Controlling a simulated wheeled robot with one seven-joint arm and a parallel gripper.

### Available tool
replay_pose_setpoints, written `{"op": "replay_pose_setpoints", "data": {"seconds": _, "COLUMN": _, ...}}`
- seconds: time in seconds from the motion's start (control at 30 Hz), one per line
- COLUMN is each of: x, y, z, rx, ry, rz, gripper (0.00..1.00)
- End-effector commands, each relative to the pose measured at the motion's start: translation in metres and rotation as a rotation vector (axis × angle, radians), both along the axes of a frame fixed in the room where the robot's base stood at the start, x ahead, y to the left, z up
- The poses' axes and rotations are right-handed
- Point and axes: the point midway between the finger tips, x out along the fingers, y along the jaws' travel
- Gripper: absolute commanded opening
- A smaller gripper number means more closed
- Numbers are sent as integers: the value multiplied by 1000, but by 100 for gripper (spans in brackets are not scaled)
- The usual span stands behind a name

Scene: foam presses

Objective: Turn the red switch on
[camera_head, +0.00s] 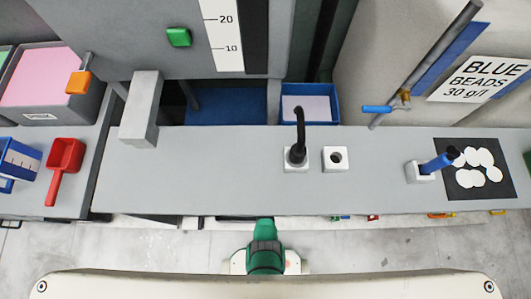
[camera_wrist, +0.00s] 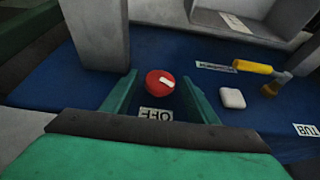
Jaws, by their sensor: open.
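The red switch (camera_wrist: 155,88) is a round red knob with a white mark that points to the right side of the picture. It shows in the wrist view, on a dark blue panel. An OFF label (camera_wrist: 156,115), upside down in the picture, lies just below the knob. My gripper (camera_wrist: 160,76) has green fingers spread apart, one on each side of the knob. I see gaps between the fingers and the knob; whether either touches it is unclear. In the head view neither the switch nor my fingers show.
In the wrist view, a white rounded button (camera_wrist: 232,98) and a yellow-handled valve (camera_wrist: 253,67) are right of the switch. A grey post (camera_wrist: 97,35) stands close at left. In the head view, a grey worktop (camera_head: 220,165) spans the middle, with a red scoop (camera_head: 66,157) at left.

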Motion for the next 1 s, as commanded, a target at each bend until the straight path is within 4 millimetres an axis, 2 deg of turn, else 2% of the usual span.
{"op": "replay_pose_setpoints", "data": {"seconds": 0.27, "x": 0, "y": 0, "z": 0, "rx": 0, "ry": 0, "rz": 0, "gripper": 54}}
{"op": "replay_pose_setpoints", "data": {"seconds": 0.43, "x": 0, "y": 0, "z": 0, "rx": 0, "ry": 0, "rz": 0, "gripper": 15}}
{"op": "replay_pose_setpoints", "data": {"seconds": 0.67, "x": -1, "y": 1, "z": -1, "rx": -15, "ry": 4, "rz": 2, "gripper": 15}}
{"op": "replay_pose_setpoints", "data": {"seconds": 1.0, "x": -4, "y": 3, "z": -3, "rx": -135, "ry": 14, "rz": 5, "gripper": 15}}
